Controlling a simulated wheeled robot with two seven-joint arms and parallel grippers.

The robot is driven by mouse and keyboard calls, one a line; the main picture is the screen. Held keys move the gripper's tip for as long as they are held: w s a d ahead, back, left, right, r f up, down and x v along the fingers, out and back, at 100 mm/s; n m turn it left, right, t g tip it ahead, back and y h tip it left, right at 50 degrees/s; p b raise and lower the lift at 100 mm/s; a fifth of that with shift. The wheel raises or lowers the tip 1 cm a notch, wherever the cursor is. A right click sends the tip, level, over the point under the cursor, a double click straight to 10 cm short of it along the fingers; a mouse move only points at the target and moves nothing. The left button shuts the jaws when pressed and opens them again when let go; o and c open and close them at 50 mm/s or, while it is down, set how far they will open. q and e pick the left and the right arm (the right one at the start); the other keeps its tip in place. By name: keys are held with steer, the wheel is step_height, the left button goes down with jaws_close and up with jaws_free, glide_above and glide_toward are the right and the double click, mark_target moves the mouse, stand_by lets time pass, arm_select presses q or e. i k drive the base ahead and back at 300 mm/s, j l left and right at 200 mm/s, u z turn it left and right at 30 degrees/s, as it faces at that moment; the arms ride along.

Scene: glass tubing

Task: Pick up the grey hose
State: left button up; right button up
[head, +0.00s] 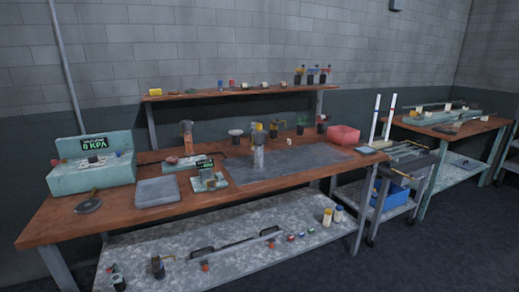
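I cannot clearly make out a grey hose in the head view. A long thin grey rod-like piece (237,245) lies on the lower shelf of the workbench, but I cannot tell whether it is a hose. Long thin grey pieces (437,106) also lie on the table at the right, too small to identify. Neither of my grippers is in view.
The wooden workbench (55,222) holds a green device (92,175) with a lit display, a grey tray (157,192) and a red bin (343,134). Its lower shelf (200,277) carries small parts. A cart with a blue bin (390,195) stands right. Dark floor is free in front.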

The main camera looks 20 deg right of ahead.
mark_target(258, 137)
steer(key=i+l+z, duration=0.35)
steer(key=i, duration=0.6)
steer(key=i+z, duration=0.3)
steer(key=i, duration=0.65)
